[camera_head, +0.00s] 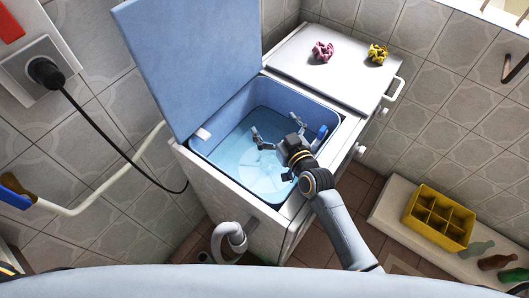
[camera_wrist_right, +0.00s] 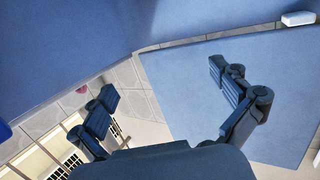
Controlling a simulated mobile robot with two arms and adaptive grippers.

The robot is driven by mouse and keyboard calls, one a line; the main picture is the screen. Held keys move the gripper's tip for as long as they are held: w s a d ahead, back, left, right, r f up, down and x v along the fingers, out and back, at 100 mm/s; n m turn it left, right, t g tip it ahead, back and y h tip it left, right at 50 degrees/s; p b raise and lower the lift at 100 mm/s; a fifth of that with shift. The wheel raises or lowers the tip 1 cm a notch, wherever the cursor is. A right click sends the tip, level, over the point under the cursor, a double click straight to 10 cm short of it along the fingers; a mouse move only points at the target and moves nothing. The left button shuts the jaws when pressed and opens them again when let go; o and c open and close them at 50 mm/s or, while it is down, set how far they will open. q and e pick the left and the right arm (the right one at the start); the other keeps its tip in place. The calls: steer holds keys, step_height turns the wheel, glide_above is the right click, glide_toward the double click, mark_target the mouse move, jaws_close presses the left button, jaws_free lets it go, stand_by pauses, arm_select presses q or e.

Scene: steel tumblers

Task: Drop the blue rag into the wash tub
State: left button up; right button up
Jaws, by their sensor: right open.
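The wash tub (camera_head: 216,141) is the open pale blue basin of the white washer, with its blue lid raised. My right gripper (camera_head: 275,127) is over the tub opening, its fingers spread wide and nothing between them. In the right wrist view, the gripper (camera_wrist_right: 165,85) is also open and empty. A small bright blue patch (camera_head: 322,132) shows at the tub's right side, just beside the gripper. It may be the blue rag, but I cannot tell, nor whether it lies on the rim or inside. The tub floor is partly hidden by my arm. My left gripper is not in view.
A pink rag (camera_head: 323,52) and a yellow rag (camera_head: 377,54) lie on the white top (camera_head: 345,78) behind the tub. The raised lid (camera_head: 192,60) stands at the left. A yellow crate (camera_head: 437,218) and several bottles are on a low ledge at right.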

step_height(320, 180, up, 10)
stand_by(0.6)
stand_by(0.4)
